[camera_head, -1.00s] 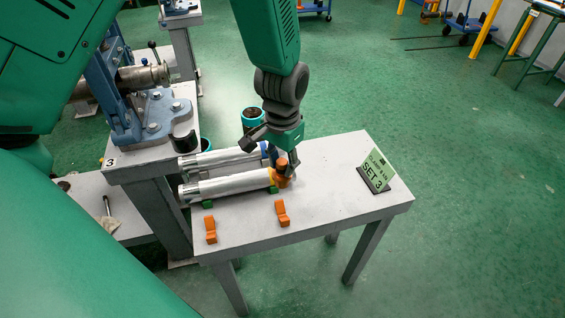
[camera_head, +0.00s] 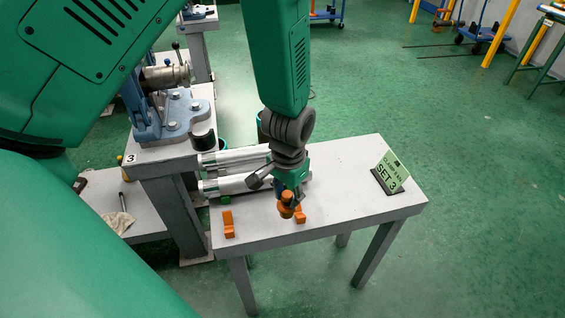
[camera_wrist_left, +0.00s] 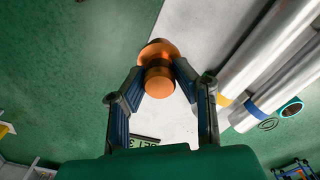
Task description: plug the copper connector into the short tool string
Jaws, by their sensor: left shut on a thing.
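The copper connector (camera_head: 286,207) is an orange-brown stepped plug. My left gripper (camera_head: 288,197) is shut on it and holds it over the near half of the small table, in front of the tubes. In the left wrist view, the connector (camera_wrist_left: 158,80) sits between the two fingertips (camera_wrist_left: 158,72). Two silver tool strings lie side by side: a far one (camera_head: 232,157) and a near one (camera_head: 230,185). Their right ends are partly hidden behind my gripper in the head view. In the wrist view, the tubes show blue and yellow bands, apart from the connector. I cannot tell which is shorter.
One orange block (camera_head: 228,224) stands near the table's front edge. A SET 3 sign (camera_head: 391,174) stands at the right. The white tabletop (camera_head: 345,170) is clear between. A blue vise (camera_head: 172,115) stands at the left.

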